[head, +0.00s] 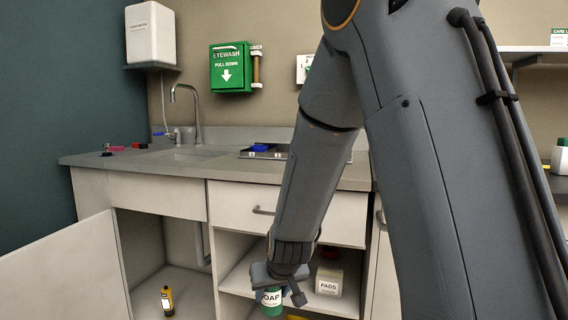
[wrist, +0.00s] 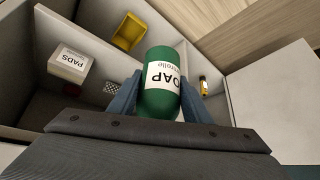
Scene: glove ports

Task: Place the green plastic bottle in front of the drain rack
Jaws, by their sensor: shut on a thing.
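The green plastic bottle (wrist: 161,104) has a white label reading "SOAP". My gripper (wrist: 158,92) is shut on it, with one finger on each side, in the wrist view. In the head view the bottle (head: 271,301) hangs below my gripper (head: 278,290) in front of the open shelf of the cabinet. The drain rack seems to be the metal tray (head: 250,154) on the counter right of the sink, with a blue item on it. My arm hides its right part.
The counter (head: 110,160) carries a tall tap (head: 185,100) and small coloured items at the left. An open cabinet door (head: 60,270) juts out at lower left. A white PADS container (head: 328,281) sits on the shelf. A yellow bottle (head: 167,300) stands in the left compartment.

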